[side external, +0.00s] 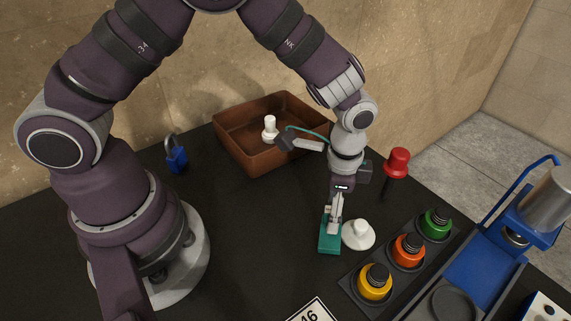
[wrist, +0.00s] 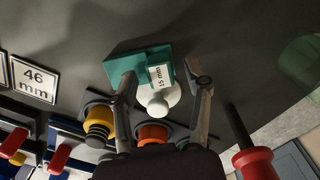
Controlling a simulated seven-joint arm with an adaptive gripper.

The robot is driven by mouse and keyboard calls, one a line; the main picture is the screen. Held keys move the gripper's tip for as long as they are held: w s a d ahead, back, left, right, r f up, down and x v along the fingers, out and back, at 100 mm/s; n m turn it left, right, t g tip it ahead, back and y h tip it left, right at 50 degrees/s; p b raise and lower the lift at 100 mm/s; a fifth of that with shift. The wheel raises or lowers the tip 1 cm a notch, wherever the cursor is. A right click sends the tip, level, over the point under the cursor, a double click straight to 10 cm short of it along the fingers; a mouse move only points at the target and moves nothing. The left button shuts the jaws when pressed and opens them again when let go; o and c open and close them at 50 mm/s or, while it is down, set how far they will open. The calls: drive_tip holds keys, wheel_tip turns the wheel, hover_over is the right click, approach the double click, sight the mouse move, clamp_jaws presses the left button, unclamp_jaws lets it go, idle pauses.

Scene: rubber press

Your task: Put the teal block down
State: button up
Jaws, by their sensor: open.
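The teal block (side external: 329,243) stands on the dark table, just left of a white knobbed disc (side external: 358,235). In the wrist view the teal block (wrist: 125,66) shows a white "15 mm" label. My gripper (side external: 334,220) points down at the block's upper part. In the wrist view my gripper (wrist: 161,72) is open, with one finger on each side of the labelled part of the block. The fingers look apart from it, though the side view does not show the gaps clearly.
Yellow (side external: 375,283), orange (side external: 408,250) and green (side external: 437,224) knobbed pieces sit in a dark rack at right. A red-handled tool (side external: 396,165) stands behind. A blue press (side external: 485,270) is far right. A brown tray (side external: 250,157) and blue padlock (side external: 176,158) are behind.

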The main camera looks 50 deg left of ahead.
wheel_tip(320, 180, up, 12)
drive_tip(key=s+a+r+n+t, duration=0.5)
drive_tip(key=s+a+r+n, duration=0.2)
drive_tip(key=s+a+n, duration=0.2)
drive_tip(key=shift+s+a+t, duration=0.25)
drive_tip(key=shift+a+t, duration=0.05)
drive_tip(key=shift+a, duration=0.9)
